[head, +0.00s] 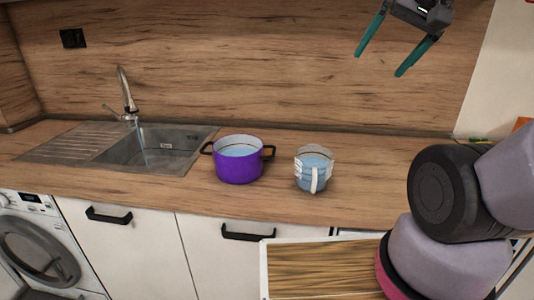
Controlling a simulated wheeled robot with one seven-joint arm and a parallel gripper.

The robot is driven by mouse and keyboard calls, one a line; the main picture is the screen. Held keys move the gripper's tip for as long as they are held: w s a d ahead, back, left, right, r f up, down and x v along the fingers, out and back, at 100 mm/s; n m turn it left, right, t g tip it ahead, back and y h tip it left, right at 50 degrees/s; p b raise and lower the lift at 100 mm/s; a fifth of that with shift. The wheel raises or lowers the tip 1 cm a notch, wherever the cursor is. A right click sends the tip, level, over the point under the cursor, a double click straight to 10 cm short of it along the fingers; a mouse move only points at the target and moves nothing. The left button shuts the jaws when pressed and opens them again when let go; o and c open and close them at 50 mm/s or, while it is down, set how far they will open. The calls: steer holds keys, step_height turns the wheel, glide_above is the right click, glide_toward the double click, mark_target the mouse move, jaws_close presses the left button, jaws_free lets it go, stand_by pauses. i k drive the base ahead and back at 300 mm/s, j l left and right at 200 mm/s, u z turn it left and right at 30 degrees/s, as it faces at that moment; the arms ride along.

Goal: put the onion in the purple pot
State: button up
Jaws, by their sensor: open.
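The purple pot (238,169) stands upright on the wooden counter, right of the sink. It has two dark side handles and something pale, like water, inside. My gripper (380,65) is high at the upper right, in front of the splashback, with its two teal fingers spread apart and nothing between them. It is apart from the pot, above and to its right. I see no onion in this view; whether it is hidden behind my arm or elsewhere I cannot tell.
A clear jug (314,172) with bluish contents stands right of the pot. A sink (160,150) with a running tap (126,95) is at left. A striped wooden surface with a white edge (318,268) lies below the counter. Counter right of the jug looks clear, partly hidden by my arm.

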mark_target(238, 176)
steer(key=j+z, duration=0.15)
steer(key=z, duration=0.15)
steer(key=j+z, duration=0.3)
steer(key=j, duration=0.7)
steer(key=i+j+u, duration=0.3)
steer(key=k+j, duration=0.1)
